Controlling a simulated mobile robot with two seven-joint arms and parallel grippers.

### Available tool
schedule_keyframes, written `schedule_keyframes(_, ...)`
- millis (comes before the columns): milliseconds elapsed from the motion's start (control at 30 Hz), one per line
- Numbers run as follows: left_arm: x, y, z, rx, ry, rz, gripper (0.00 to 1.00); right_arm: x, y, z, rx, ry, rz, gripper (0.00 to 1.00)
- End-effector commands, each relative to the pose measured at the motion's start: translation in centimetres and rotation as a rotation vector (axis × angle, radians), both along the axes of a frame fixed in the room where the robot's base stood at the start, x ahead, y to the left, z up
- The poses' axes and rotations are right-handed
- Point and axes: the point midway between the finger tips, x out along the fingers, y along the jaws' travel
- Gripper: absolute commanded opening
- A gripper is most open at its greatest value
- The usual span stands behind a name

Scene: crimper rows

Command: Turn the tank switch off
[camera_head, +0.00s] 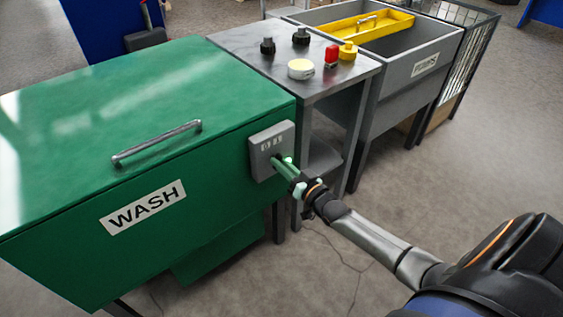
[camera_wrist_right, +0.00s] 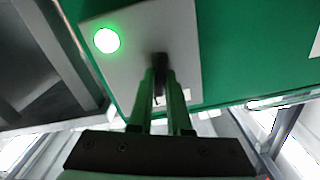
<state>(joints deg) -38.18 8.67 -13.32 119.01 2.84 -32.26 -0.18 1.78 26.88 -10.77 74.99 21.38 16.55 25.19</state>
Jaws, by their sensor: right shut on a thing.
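A green tank with a WASH label (camera_head: 143,207) stands at the left in the head view. Its grey switch box (camera_head: 270,138) is on the front near the right corner. In the right wrist view the switch box (camera_wrist_right: 187,35) shows a lit green lamp (camera_wrist_right: 107,40) and a small dark switch lever (camera_wrist_right: 159,62). My right gripper (camera_head: 278,162) reaches the box from the lower right. In the wrist view its green fingers (camera_wrist_right: 160,90) are shut on the switch lever, partly hiding it. My left gripper is not in view.
A metal table (camera_head: 236,42) beside the tank holds black knobs, a yellow-white round item (camera_head: 301,69), a red item (camera_head: 331,56) and a yellow one (camera_head: 348,51). A grey bin (camera_head: 425,65) with a yellow tray (camera_head: 362,24) stands beyond.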

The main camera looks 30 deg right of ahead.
Motion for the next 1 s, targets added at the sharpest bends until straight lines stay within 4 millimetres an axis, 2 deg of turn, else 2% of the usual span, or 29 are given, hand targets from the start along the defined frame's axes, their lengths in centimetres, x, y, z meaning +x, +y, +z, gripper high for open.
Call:
schedule_keyframes(300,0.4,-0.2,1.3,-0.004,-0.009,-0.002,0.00,0.0,0.1,0.1,-0.293,-0.021,-0.002,0.00)
schedule_keyframes(600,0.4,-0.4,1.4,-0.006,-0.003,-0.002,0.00,0.0,0.3,0.0,-0.564,-0.043,-0.001,0.00)
schedule_keyframes(1000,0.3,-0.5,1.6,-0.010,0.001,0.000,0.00,-0.1,0.4,-0.1,-0.804,-0.062,0.000,0.00)
